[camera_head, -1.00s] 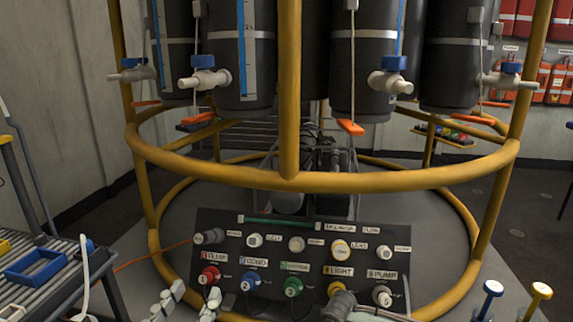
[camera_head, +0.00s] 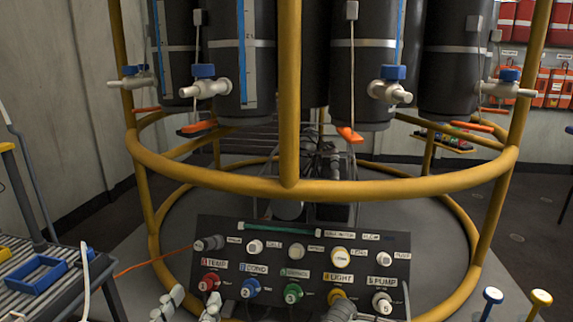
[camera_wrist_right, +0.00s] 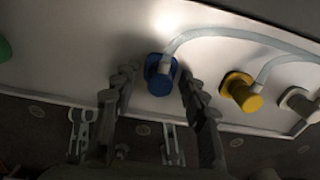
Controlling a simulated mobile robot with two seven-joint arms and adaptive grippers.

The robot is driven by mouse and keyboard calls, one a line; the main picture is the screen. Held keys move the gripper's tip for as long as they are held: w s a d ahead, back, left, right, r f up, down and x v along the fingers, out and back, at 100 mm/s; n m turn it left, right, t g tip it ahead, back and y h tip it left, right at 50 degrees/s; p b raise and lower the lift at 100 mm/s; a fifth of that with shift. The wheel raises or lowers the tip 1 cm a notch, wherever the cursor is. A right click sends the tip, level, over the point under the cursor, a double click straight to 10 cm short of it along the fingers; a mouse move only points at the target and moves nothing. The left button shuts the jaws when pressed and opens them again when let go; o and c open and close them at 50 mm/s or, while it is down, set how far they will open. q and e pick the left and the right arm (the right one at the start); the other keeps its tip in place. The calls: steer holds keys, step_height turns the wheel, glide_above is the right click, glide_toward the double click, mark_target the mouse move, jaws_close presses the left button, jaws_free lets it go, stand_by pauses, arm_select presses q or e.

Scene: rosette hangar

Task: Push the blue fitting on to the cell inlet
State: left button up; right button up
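In the right wrist view a blue fitting (camera_wrist_right: 160,76) stands out from a pale surface, with a clear tube beside it. My right gripper (camera_wrist_right: 158,82) is open, with a dark finger on each side of the fitting. Whether the fingers touch it I cannot tell. In the head view my left gripper (camera_head: 191,303) is open at the bottom edge, its two pale fingers apart. It is low in front of the panel (camera_head: 305,312), left of the blue numbered connector (camera_head: 250,288). I cannot make out a labelled cell inlet.
A yellow fitting (camera_wrist_right: 242,92) and a white one (camera_wrist_right: 298,101) sit to the right of the blue fitting, a green one (camera_wrist_right: 4,50) at the far left. In the head view a yellow ring frame (camera_head: 400,187) surrounds dark tanks. A table with a blue tray (camera_head: 36,274) stands at left.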

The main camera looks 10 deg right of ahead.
jaws_close()
steer(key=shift+r+p, duration=3.05)
steer(key=shift+p, duration=0.05)
